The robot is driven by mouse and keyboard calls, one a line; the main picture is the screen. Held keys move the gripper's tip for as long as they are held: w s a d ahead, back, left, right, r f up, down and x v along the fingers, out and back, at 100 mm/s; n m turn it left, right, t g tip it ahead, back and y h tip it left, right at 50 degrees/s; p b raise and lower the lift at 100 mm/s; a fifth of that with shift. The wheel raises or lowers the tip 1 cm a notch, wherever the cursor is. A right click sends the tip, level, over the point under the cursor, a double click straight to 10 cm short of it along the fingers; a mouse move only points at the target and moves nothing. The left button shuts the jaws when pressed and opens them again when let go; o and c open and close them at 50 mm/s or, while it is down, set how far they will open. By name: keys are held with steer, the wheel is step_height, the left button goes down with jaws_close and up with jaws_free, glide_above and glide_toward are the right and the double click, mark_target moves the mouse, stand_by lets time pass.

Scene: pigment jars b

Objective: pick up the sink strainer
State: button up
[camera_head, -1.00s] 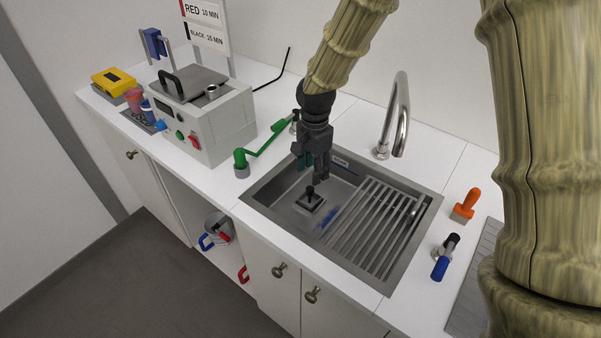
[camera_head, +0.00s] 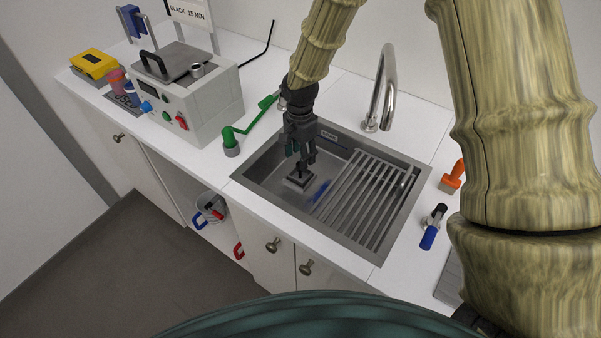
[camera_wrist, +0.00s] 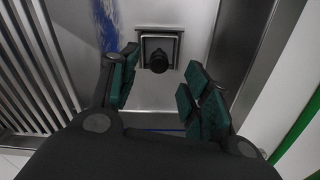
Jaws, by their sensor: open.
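The sink strainer (camera_head: 299,182) is a dark square piece with an upright black knob, sitting on the floor of the grey sink (camera_head: 265,178) at its left part. In the wrist view the strainer (camera_wrist: 158,58) shows near the top middle, its round knob lying ahead of and between my fingertips. My gripper (camera_head: 301,158) is inside the sink opening, just above the strainer. Its green-padded fingers are spread on either side in the wrist view (camera_wrist: 160,88), with nothing between them. I cannot tell whether the fingers reach down to the knob.
A slatted rack (camera_head: 365,198) covers the sink's right part. A blue smear (camera_head: 319,192) lies beside the strainer. The faucet (camera_head: 383,90) rises behind the sink.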

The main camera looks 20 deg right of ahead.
mark_target(300, 172)
steer(key=shift+w+f, duration=0.45)
steer(key=shift+f, duration=0.35)
steer(key=shift+f+p, duration=0.35)
steer(key=shift+p, duration=0.1)
steer(key=shift+s+f, duration=0.1)
steer(key=shift+f, duration=0.3)
steer(key=shift+s+f, duration=0.15)
steer(key=shift+s, duration=0.15)
steer(key=shift+s+p, duration=0.35)
steer(key=shift+s, duration=0.3)
steer(key=shift+w+f, duration=0.65)
steer(key=shift+w, duration=0.05)
steer(key=shift+s+r, duration=0.35)
steer(key=c, duration=0.9)
steer(key=shift+w+f, duration=0.1)
steer(key=shift+f, duration=0.05)
jaws_close()
